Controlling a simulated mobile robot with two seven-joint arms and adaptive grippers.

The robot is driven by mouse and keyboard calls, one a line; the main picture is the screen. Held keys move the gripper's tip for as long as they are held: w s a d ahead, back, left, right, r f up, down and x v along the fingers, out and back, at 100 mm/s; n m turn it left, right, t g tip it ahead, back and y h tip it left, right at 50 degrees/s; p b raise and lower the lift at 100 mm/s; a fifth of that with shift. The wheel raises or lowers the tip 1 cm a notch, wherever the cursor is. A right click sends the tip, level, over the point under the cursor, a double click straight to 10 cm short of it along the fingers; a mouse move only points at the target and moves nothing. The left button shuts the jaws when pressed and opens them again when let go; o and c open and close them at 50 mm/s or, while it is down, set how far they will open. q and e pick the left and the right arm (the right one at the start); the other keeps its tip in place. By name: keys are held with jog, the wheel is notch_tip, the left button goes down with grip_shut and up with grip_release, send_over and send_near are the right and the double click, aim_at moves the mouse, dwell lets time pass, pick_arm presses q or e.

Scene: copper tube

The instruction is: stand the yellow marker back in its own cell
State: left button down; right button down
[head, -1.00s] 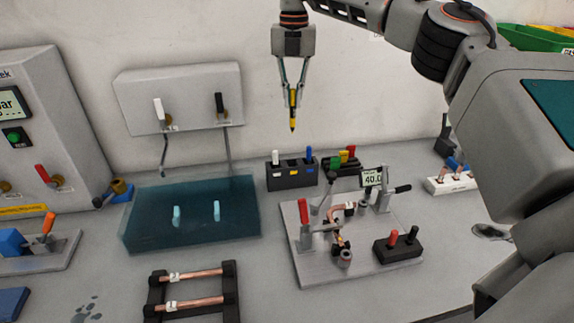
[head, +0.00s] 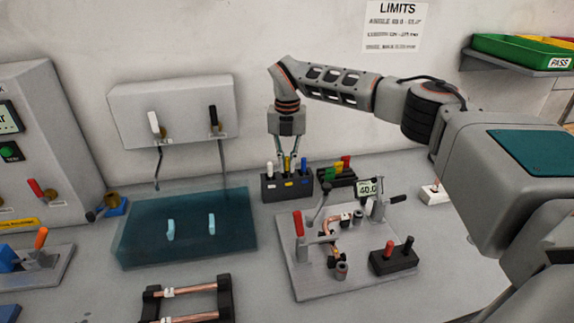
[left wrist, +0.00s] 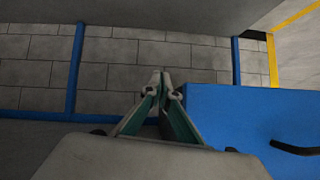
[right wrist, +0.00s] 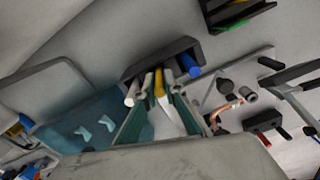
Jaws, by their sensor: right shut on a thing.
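The yellow marker (head: 288,164) is upright between the fingertips of my right gripper (head: 287,156), which is shut on it. It stands at the middle cell of the black marker holder (head: 287,189), the cell with the yellow label. The white marker (head: 269,168) stands in the cell to its left and the blue marker (head: 304,166) in the cell to its right. The right wrist view shows the yellow marker (right wrist: 159,82) between the fingers; its lower end is hidden. My left gripper (left wrist: 161,80) appears only in its wrist view, fingertips together and empty.
A second black holder (head: 338,177) with green, yellow and red pieces stands close to the right. A translucent blue tank (head: 185,245) lies to the left. A grey fixture plate (head: 310,285) with a copper tube and clamps is in front.

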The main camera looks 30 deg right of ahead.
jog(key=shift+f, duration=0.45)
jog(key=shift+f, duration=0.1)
jog(key=c, duration=2.1)
grip_release()
notch_tip(320, 180, up, 12)
jog(key=shift+r+b, duration=0.15)
jog(key=shift+b, duration=0.15)
